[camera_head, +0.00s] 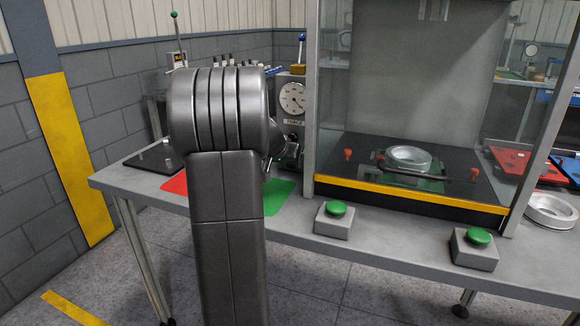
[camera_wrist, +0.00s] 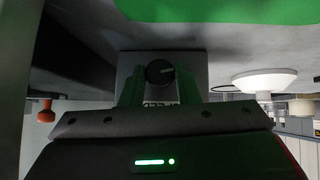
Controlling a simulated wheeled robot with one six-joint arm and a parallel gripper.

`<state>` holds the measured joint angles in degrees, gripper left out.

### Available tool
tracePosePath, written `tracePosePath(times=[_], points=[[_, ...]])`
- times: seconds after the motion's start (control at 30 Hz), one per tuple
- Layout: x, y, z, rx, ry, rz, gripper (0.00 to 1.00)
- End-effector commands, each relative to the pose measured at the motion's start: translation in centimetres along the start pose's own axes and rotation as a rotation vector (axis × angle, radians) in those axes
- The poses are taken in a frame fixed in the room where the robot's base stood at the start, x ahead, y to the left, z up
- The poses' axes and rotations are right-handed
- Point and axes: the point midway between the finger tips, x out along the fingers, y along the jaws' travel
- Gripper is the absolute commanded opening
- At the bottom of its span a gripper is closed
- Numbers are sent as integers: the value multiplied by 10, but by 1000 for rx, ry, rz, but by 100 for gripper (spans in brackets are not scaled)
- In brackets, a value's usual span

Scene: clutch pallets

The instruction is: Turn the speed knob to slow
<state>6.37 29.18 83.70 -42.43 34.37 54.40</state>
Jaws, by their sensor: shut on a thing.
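The speed knob (camera_wrist: 160,73) is a round dark knob with a pale pointer line, on a grey panel (camera_wrist: 130,62) in the wrist view. The line points right in that picture. Dark lettering below the knob is partly covered and hard to read. My gripper (camera_wrist: 160,84) has its green-tinted fingers on either side of the knob and is shut on it. In the head view my arm hides most of the gripper and the knob, near the foot of the panel with the round dial (camera_head: 292,98).
A glass-fronted press with a yellow front edge (camera_head: 410,195) stands right of the dial panel. Two green push buttons (camera_head: 336,209) (camera_head: 479,236) sit on the bench front. Red and green mats (camera_head: 278,196) lie beside my arm. A metal ring (camera_head: 551,210) lies at the right.

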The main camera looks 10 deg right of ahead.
Motion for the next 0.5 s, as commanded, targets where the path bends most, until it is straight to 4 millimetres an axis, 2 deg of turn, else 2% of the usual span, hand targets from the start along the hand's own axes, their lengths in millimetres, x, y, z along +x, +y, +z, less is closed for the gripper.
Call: tracePosePath(times=[0.5], points=[[4,-7,3,-271,2,269,6]])
